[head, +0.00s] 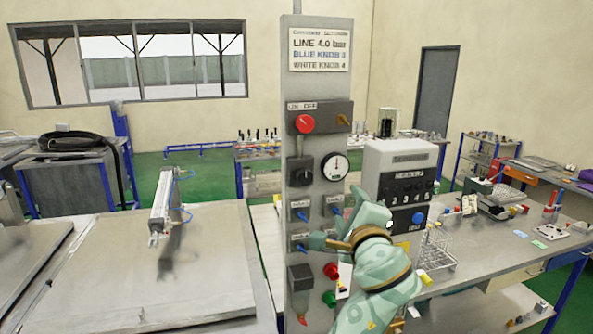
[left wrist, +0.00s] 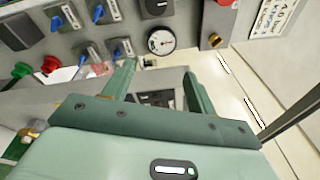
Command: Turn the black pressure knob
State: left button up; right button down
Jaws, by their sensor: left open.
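The black pressure knob (head: 302,171) sits on a dark square plate on the grey upright panel (head: 318,100), left of the round white gauge (head: 335,166). In the left wrist view the black knob (left wrist: 157,6) shows at the top edge, partly cut off, just beyond the gauge (left wrist: 161,41). My left gripper (left wrist: 160,68) is open, with nothing between its green fingers. It is apart from the black knob. In the head view the left hand is in front of the lower right part of the panel, below the gauge. My right gripper is in neither view.
A red knob (head: 305,123) is above the black one. Several blue-handled valves (head: 302,215) are below it, with red (head: 331,271) and green (head: 329,298) buttons lower down. A grey numbered box (head: 400,170) stands to the right. A metal bench (head: 130,275) is left.

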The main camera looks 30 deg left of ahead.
aim_at(306, 178)
pick_arm(q)
jog(key=s+a+g+y, duration=0.2)
jog(key=s+a, duration=0.1)
jog(key=shift+m, duration=0.8)
jog(key=p+x, duration=0.2)
jog(key=x, duration=0.5)
jog(key=p+x, duration=0.2)
jog(key=x, duration=0.6)
jog(key=shift+w+a+r, duration=0.15)
jog(key=shift+w+r, duration=0.05)
jog(key=shift+w+a+f+p, duration=0.1)
jog(key=shift+w+a+p, duration=0.05)
jog(key=shift+a+p, duration=0.2)
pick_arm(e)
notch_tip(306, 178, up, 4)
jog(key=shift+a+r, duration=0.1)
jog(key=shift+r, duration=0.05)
pick_arm(q)
jog(key=shift+d, duration=0.1)
jog(key=shift+c, duration=1.2)
jog(key=c, duration=0.7)
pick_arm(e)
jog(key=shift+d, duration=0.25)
